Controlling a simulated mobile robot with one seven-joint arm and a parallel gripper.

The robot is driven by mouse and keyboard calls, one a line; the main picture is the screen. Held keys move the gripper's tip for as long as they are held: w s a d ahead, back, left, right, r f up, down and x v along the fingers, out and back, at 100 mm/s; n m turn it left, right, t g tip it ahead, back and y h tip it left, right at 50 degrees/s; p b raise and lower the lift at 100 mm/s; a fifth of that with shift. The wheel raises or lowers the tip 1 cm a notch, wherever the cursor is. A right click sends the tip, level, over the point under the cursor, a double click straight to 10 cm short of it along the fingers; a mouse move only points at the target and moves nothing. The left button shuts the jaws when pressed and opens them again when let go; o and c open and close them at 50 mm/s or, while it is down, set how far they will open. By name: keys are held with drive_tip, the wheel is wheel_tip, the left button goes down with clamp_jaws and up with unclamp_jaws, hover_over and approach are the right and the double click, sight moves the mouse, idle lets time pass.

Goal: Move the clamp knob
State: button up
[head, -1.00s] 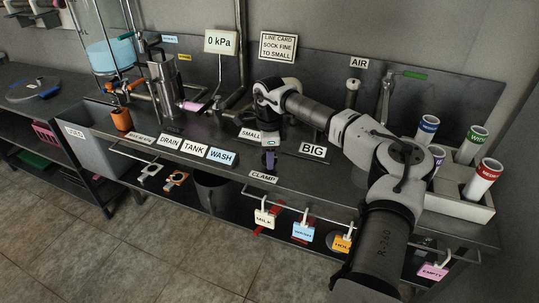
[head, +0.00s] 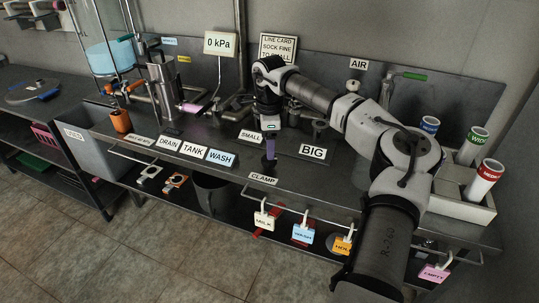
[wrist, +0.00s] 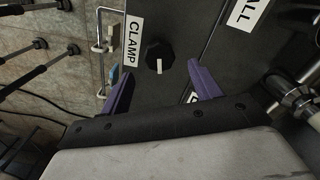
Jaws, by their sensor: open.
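The clamp knob (wrist: 160,57) is a round black knob with a white pointer mark. It sits on the dark bench top beside the CLAMP label (wrist: 132,40). In the head view the knob (head: 269,165) is a small dark shape just below my fingers, behind the CLAMP label (head: 263,179). My gripper (head: 270,154) has purple fingers pointing down over the knob. In the wrist view my gripper (wrist: 161,70) is open and empty, with one fingertip on each side of the knob and gaps between. Whether the fingertips reach down to knob height is unclear.
The SMALL sign (head: 250,136) and BIG sign (head: 313,152) stand on either side of my gripper. A front rail (head: 300,208) carries hanging tags. A white holder (head: 462,206) with labelled tubes is at right. A steel cylinder (head: 165,85) stands at left.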

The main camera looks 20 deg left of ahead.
wheel_tip(320, 180, up, 9)
drive_tip(key=shift+f+b, duration=0.2)
drive_tip(key=shift+b, duration=0.1)
